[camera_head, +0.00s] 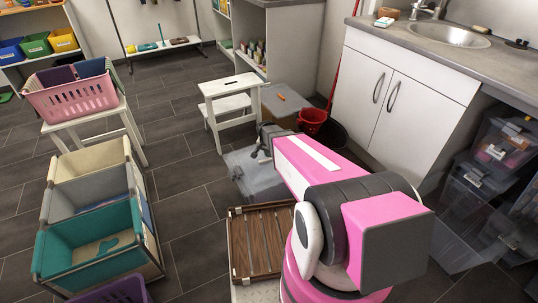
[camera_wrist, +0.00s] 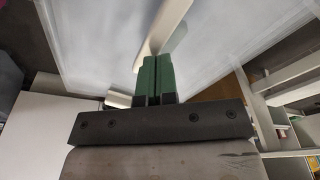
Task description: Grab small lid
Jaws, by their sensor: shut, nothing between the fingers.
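My gripper (camera_head: 256,151) reaches down in front of the white step stool, over a translucent grey-white piece (camera_head: 248,176) low by the floor. In the wrist view, my gripper's green fingers (camera_wrist: 155,62) are pressed together with nothing between them. A wide translucent panel (camera_wrist: 95,45) fills the view beyond the fingertips. A cream curved strip (camera_wrist: 161,28), perhaps a handle or rim, lies right at the fingertips; whether they touch cannot be told. I cannot tell for sure which piece is the small lid. My arm hides part of the area in the head view.
Fabric bins (camera_head: 90,247) stand left, with clear floor between. Clear boxes (camera_head: 501,147) stack at right.

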